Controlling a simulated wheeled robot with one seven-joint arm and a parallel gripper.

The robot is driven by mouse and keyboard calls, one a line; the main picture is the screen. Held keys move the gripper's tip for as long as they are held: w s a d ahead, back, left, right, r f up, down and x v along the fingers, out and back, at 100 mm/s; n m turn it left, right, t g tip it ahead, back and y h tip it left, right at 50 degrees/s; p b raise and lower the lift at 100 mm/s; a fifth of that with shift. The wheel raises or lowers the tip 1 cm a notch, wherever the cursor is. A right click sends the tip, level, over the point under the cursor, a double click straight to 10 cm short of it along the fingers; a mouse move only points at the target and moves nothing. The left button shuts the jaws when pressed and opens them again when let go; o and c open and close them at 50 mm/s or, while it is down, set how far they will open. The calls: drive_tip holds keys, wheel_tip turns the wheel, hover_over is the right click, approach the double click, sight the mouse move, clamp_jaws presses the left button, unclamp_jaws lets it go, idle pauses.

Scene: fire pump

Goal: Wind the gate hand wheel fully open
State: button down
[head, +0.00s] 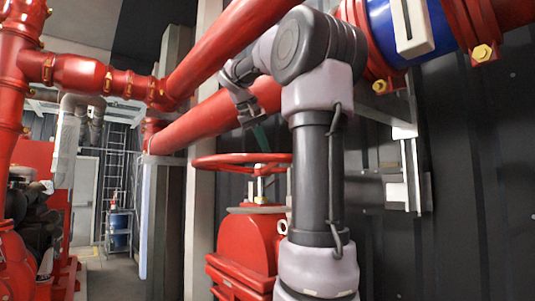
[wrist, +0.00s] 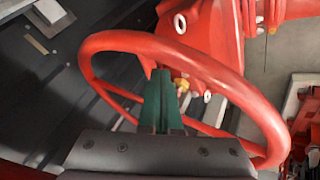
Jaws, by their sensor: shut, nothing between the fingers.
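The red gate hand wheel (head: 240,159) lies roughly level on top of the red valve body (head: 247,243) in the head view. Its rim (wrist: 112,40) fills much of the wrist view, with the spokes and a small brass-coloured hub part (wrist: 182,85) inside it. My gripper (wrist: 160,72) is shut and empty. Its green fingers show together inside the rim's outline, near the hub in the picture. I cannot tell whether the fingers touch a spoke or the rim.
Thick red pipes (head: 215,118) run above and behind the wheel, close to my arm. A blue pipe section (head: 397,27) is at the upper right. A dark ribbed wall (head: 480,170) stands behind. A pale post (head: 200,215) is left of the valve, with open floor (head: 112,275) beyond.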

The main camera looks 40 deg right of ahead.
drive_tip(key=shift+x, duration=1.05)
drive_tip(key=s+d+n+t, duration=0.1)
drive_tip(key=s+d, duration=0.1)
drive_tip(key=d, duration=0.4)
drive_tip(key=shift+s+n, duration=0.2)
drive_tip(key=shift+n, duration=0.1)
drive_tip(key=shift+d, duration=0.1)
